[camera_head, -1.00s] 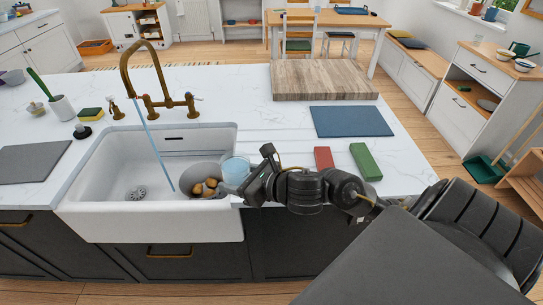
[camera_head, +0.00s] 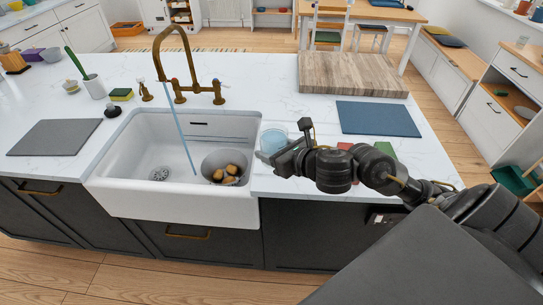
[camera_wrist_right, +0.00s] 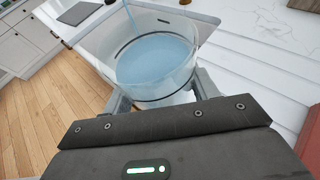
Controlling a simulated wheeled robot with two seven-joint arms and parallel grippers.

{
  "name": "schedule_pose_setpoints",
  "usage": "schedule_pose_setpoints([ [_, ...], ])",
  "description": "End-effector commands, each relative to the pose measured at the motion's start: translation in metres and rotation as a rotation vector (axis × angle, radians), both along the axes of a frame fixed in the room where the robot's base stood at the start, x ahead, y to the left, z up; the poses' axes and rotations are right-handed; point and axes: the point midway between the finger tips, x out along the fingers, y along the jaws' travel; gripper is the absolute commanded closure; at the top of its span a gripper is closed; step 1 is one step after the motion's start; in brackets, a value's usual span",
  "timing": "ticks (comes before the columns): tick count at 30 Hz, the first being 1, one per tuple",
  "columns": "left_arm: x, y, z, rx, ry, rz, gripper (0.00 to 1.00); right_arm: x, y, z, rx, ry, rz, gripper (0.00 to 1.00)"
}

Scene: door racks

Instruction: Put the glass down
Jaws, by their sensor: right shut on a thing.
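The glass (camera_head: 273,140) is clear and holds pale blue liquid. It is at the right rim of the white sink in the head view, over the counter's edge. My right gripper (camera_head: 269,152) is shut on it from the near right side. In the right wrist view the glass (camera_wrist_right: 156,62) stands between the two fingers (camera_wrist_right: 160,98), with liquid in it. Whether its base touches the counter cannot be told. My left gripper is not in view.
The sink (camera_head: 135,175) has a running tap (camera_head: 178,80) and a bowl with brown pieces (camera_head: 226,168). A blue mat (camera_head: 378,118) lies right of the glass, behind red and green blocks (camera_head: 384,149). A wooden board (camera_head: 352,75) lies farther back. White counter between sink and mat is free.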

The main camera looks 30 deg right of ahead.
Motion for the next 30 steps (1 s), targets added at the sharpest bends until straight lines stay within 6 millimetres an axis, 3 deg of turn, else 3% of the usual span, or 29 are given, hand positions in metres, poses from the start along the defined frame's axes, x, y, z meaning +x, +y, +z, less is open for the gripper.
schedule_pose_setpoints([
  [1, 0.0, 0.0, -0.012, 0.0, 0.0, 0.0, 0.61, 0.002, -0.005, -0.006, -0.01, -0.004, 0.001, 0.69],
  [8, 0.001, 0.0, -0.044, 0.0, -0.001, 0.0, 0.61, 0.011, -0.035, -0.023, -0.007, 0.001, -0.007, 0.69],
  [12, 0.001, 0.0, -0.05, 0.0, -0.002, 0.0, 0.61, 0.018, -0.059, -0.032, 0.002, 0.008, -0.009, 0.69],
  [15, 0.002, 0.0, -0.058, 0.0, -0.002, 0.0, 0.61, 0.023, -0.07, -0.05, 0.005, 0.01, -0.008, 0.69],
  [21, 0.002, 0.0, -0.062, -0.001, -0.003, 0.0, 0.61, 0.029, -0.089, -0.069, 0.003, 0.005, -0.007, 0.69],
  [30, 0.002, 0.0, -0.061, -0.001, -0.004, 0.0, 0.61, 0.032, -0.095, -0.075, 0.002, 0.002, -0.003, 0.69],
])
